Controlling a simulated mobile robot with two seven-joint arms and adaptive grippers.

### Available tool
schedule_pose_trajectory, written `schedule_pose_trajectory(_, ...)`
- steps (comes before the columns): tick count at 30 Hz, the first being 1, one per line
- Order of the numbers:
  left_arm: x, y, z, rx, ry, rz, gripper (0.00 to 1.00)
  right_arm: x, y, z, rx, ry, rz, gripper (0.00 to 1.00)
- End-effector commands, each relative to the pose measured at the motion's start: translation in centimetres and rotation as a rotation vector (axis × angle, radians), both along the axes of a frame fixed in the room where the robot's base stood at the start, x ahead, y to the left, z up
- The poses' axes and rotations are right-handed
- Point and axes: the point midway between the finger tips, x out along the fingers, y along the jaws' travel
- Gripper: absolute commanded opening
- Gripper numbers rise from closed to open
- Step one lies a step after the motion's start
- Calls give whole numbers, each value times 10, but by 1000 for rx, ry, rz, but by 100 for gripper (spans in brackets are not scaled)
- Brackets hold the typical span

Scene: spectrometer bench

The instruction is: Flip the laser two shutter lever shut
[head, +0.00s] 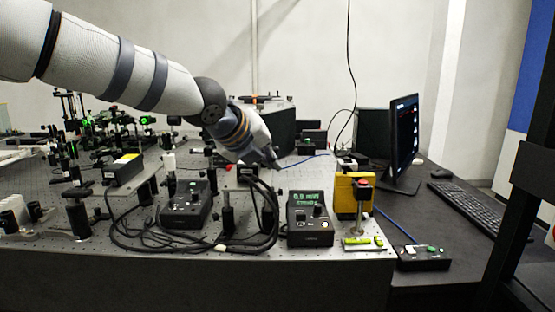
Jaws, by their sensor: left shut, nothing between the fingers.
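My left arm comes in from the upper left, and its gripper (272,162) points down and right over the back middle of the optical bench. Its fingers look closed, with nothing seen between them. Just below it is a small dark box with a red-marked front (248,172). I cannot tell whether the gripper touches it. A black laser-like box with a yellow label (122,170) sits on the bench at the left. The laser two shutter lever cannot be made out for certain; it is too small or hidden by my gripper. My right gripper is not in view.
The perforated bench (40,255) holds a black controller (186,206), a meter with a green display (309,219), looped black cables (150,240) and a yellow box (346,193). A monitor (403,143) and keyboard (470,207) stand right. Green-lit optics crowd the back left.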

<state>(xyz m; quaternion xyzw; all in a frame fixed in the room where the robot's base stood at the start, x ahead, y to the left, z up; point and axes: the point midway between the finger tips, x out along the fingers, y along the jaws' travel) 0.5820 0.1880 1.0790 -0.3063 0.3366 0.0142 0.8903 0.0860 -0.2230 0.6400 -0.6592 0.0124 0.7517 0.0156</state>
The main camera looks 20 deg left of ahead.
Motion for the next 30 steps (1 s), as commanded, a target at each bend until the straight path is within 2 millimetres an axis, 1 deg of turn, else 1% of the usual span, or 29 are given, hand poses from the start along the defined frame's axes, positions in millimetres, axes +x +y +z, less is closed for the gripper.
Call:
schedule_pose_trajectory(1, 8, -2, -11, 1, 8, 0, 0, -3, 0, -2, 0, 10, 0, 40)
schedule_pose_trajectory(6, 37, -8, -40, 0, 16, 0, 0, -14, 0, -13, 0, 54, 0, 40)
schedule_pose_trajectory(12, 70, -16, -67, -1, 15, 1, 0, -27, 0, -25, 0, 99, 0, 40)
schedule_pose_trajectory(13, 74, -14, -63, -4, 10, 3, 0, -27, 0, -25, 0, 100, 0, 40)
schedule_pose_trajectory(15, 76, -6, -46, -6, 2, 4, 0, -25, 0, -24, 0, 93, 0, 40)
schedule_pose_trajectory(19, 80, 3, -31, -3, 0, 3, 0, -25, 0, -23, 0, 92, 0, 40)
schedule_pose_trajectory(22, 81, 6, -27, -1, 0, 1, 0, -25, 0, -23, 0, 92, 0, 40)
schedule_pose_trajectory(30, 81, 7, -26, 0, 2, 1, 0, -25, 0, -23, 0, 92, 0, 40)
